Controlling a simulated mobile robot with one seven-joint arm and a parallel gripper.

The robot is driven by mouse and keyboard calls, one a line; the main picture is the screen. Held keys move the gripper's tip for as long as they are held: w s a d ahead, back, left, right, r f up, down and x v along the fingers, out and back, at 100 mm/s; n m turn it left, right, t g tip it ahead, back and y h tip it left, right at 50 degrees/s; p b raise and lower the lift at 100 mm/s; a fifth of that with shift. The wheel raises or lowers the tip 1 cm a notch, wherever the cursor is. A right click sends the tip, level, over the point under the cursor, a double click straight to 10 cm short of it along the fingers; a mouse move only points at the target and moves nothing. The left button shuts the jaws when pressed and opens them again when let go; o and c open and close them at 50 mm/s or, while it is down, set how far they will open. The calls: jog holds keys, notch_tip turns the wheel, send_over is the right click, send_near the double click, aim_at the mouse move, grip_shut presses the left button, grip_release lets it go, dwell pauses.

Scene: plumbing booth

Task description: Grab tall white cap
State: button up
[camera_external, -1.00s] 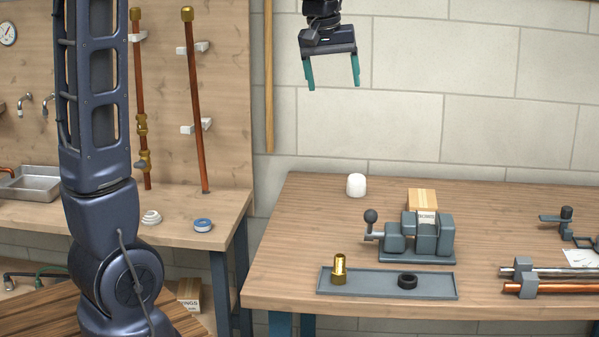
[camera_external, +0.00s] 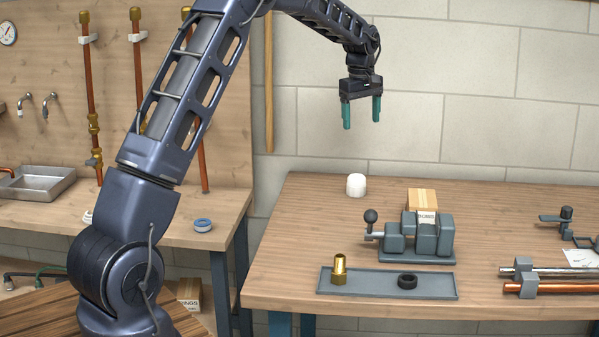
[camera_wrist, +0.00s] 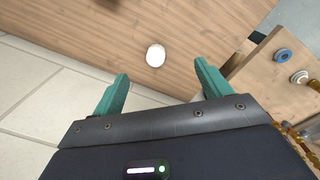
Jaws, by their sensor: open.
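The tall white cap (camera_external: 356,185) stands upright near the back left of the right-hand workbench. My gripper (camera_external: 362,126) hangs above it with its green fingers pointing down, well clear of the bench. It is open and empty. In the wrist view the cap (camera_wrist: 155,55) shows as a white round shape on the wood, beyond and between the fingertips of my gripper (camera_wrist: 162,84).
Right of the cap are a cardboard box (camera_external: 422,198) and a grey vise (camera_external: 420,238). In front is a grey tray (camera_external: 375,286) with a brass fitting (camera_external: 339,270) and a black ring (camera_external: 407,281). Pipes (camera_external: 550,287) lie at right. Bench around the cap is clear.

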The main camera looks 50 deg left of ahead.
aim_at(357, 176)
jog(key=w+a+f+n, duration=0.1)
jog(key=a+f, duration=0.1)
jog(key=f, duration=0.3)
jog(key=w+a+f+n, duration=0.1)
jog(key=w+a+f, duration=0.1)
jog(key=f, duration=0.3)
jog(key=w+a+f, duration=0.2)
jog(key=f, duration=0.4)
jog(key=shift+a+n+g, duration=0.1)
jog(key=shift+n+g, duration=0.2)
jog(key=shift+n, duration=0.1)
jog(key=shift+s+f, duration=0.1)
jog(key=shift+f, duration=2.45)
jog(key=c, duration=1)
jog(key=shift+r, duration=0.1)
jog(key=shift+c, duration=0.2)
